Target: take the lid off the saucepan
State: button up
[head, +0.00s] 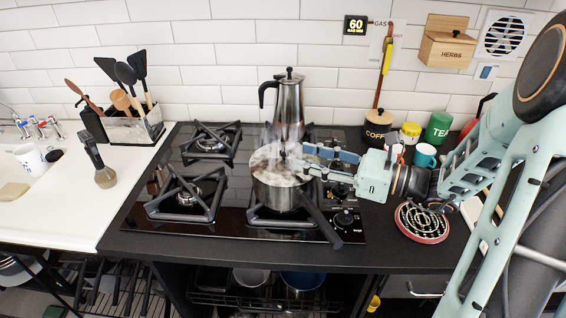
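The steel saucepan (275,195) stands on the front right burner, its dark handle (322,222) pointing to the front right. A lid (268,172) with a small dark knob (283,155) seems to lie on it; steam blurs the top, so its edge is hard to make out. My gripper (301,157) reaches in from the right at the height of the lid, its fingertips just right of the knob. The two fingers look apart with a gap between them. I cannot tell whether they touch the knob.
A tall moka pot (290,105) stands close behind the saucepan. The left burners (188,193) are empty. A coffee jar (377,125), a teal mug (425,156) and a round trivet (422,222) are on the right counter. The white counter (135,200) at left has free room.

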aim_at(284, 151)
jog(key=shift+b+x, duration=0.4)
jog(key=shift+x, duration=2.7)
jog(key=shift+r, duration=0.1)
grip_shut()
